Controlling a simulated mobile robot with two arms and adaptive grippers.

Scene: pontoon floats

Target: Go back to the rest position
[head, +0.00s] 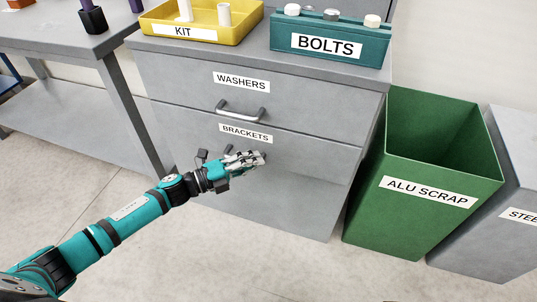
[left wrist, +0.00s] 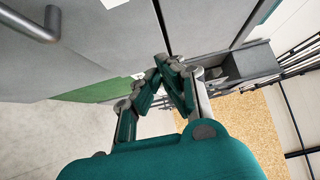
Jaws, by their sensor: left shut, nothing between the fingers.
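My left gripper (head: 258,158) is in front of the grey drawer cabinet (head: 285,203), over the face of the drawer labelled BRACKETS (head: 308,150). It is shut and empty; its fingertips meet in the left wrist view (left wrist: 168,64). My left arm reaches up to it from the lower left of the head view. My right gripper is not in view.
The WASHERS drawer (head: 178,82) has a metal handle (head: 241,110). A yellow KIT tray (head: 237,36) and a teal BOLTS box (head: 372,53) stand on the cabinet. A green ALU SCRAP bin (head: 405,218) and a grey bin (head: 500,240) stand at right. A grey table (head: 55,46) is at left.

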